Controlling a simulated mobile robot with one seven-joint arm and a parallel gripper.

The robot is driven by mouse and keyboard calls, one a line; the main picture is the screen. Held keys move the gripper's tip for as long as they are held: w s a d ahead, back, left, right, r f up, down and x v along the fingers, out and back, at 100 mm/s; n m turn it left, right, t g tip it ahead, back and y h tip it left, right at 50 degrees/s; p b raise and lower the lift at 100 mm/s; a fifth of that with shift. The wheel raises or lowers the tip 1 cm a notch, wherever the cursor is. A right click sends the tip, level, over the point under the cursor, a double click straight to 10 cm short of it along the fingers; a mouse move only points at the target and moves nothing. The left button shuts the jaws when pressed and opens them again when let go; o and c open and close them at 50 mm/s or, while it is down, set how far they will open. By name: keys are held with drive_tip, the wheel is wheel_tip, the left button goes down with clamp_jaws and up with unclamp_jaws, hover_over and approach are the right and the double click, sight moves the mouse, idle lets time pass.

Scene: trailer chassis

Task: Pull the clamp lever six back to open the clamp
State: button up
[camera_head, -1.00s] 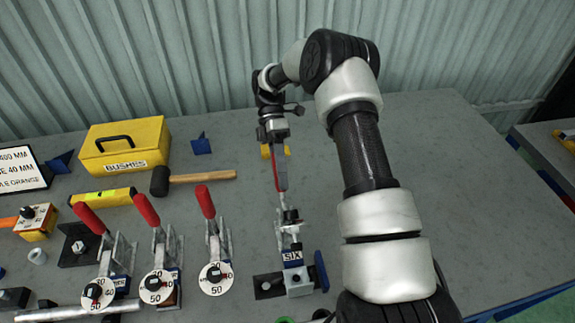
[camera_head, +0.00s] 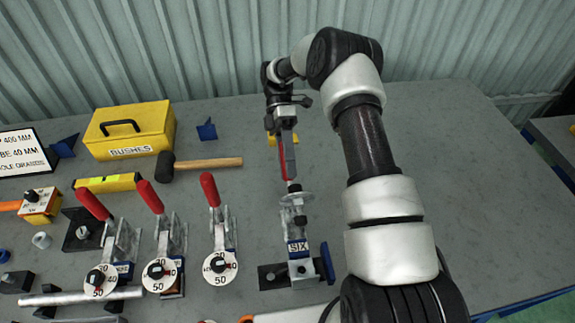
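The clamp marked SIX (camera_head: 298,247) stands right of the three other clamps. Its lever has a red grip (camera_head: 283,163) and points away from me, toward the back wall. A pale disc (camera_head: 297,199) on this clamp shows nearly flat, unlike the other clamps' discs. My gripper (camera_head: 288,160) reaches down over the lever from behind, with a grey finger-like part along the right of the red grip. The finger gap is hidden, so I cannot tell whether it is closed on the grip.
Three clamps with raised red levers (camera_head: 210,190) stand to the left. Behind them are a mallet (camera_head: 205,163), a yellow BUSHES box (camera_head: 130,132) and a yellow level (camera_head: 106,183). Bare bench lies right of my arm (camera_head: 375,170).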

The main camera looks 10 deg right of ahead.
wheel_tip(320, 180, up, 10)
drive_tip(key=shift+r, duration=0.1)
idle(0.6)
drive_tip(key=shift+c, duration=0.2)
